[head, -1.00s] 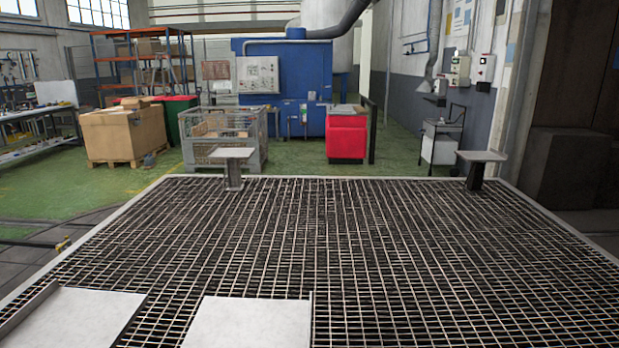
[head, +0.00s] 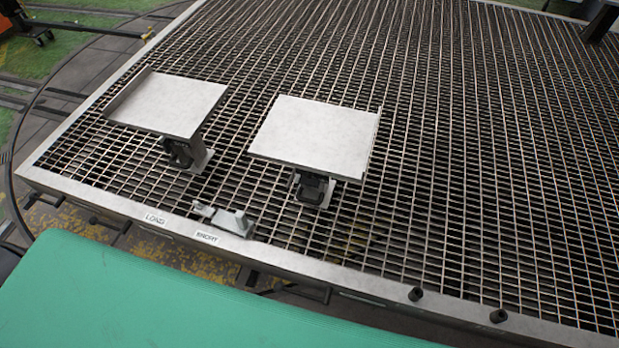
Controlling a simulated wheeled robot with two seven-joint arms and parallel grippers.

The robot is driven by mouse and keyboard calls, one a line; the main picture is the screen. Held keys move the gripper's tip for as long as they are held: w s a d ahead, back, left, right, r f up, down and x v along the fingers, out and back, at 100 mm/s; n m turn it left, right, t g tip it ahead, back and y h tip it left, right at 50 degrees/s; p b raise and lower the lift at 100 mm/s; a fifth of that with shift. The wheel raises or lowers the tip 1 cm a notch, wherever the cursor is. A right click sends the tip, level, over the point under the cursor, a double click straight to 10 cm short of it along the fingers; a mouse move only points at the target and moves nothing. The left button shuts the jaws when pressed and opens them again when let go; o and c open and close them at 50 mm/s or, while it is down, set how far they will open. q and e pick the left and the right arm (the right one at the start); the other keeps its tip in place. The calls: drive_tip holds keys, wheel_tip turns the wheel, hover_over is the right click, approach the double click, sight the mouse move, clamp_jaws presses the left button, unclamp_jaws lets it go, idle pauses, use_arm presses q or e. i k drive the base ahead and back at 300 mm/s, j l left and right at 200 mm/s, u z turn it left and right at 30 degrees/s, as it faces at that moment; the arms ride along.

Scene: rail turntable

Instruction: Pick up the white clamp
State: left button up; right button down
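A small pale grey-white clamp-like piece (head: 232,222) lies on the front edge of the metal grating, just behind the label strip. A smaller pale part (head: 203,209) sits beside it on the left; I cannot tell whether the two are joined. I cannot be sure that this is the white clamp. Neither of my grippers is in the head view.
Two pale flat plates on dark stands, left (head: 168,103) and right (head: 316,137), rise above the grating (head: 450,150) behind the piece. Labels "LOAD" and "SHORT" mark the front rim. A green surface (head: 180,300) lies in front. Two dark pegs stand at right.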

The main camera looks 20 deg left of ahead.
sight(230, 218)
drive_tip(key=u, duration=1.35)
